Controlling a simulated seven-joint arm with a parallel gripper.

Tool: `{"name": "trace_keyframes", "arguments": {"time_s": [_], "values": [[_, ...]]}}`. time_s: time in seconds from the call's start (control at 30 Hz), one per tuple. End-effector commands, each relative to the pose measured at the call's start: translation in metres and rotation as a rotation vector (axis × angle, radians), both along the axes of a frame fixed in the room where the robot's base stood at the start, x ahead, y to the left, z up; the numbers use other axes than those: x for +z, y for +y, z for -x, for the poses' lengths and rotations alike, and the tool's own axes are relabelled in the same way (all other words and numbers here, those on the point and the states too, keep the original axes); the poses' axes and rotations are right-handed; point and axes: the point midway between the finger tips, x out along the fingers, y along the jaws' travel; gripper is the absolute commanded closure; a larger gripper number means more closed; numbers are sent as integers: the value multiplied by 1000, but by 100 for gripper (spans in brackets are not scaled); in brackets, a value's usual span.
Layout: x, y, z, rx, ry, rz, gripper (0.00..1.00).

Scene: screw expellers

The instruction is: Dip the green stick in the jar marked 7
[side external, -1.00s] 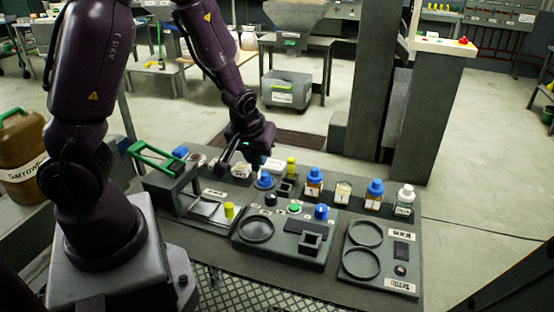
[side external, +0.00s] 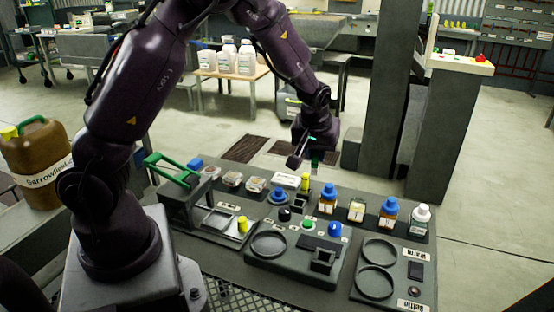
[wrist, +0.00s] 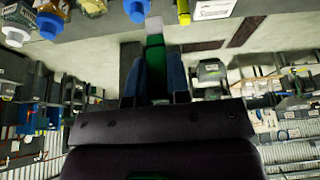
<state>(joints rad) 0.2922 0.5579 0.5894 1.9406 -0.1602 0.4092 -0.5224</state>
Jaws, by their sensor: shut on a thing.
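My gripper (side external: 312,158) is shut on the green stick (wrist: 156,62), which points away from the jaws and has a pale tip. In the side view the stick (side external: 315,157) hangs above the back edge of the bench, behind the jars and apart from them. The jars stand in a row: a blue-capped amber jar (side external: 328,200), an uncapped jar (side external: 356,210) with pale contents, another blue-capped amber jar (side external: 388,213) and a white-capped jar (side external: 420,221). Their label marks are too small to read surely, so I cannot tell which is 7.
A yellow bottle (side external: 305,181) and a white box (side external: 286,181) stand left of the jars. Round rings (side external: 375,281) lie in front.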

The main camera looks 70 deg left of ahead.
Motion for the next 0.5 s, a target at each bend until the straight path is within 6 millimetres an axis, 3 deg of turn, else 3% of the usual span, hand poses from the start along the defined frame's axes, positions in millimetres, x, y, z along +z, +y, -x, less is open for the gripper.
{"name": "trace_keyframes", "arguments": {"time_s": [0.03,0.2,0.33,0.5], "values": [[-7,-4,-21,-4,4,-5,100],[-29,-23,-72,-8,4,-4,100],[-44,-36,-95,-11,3,-2,100],[-53,-44,-108,-11,0,0,100]]}}
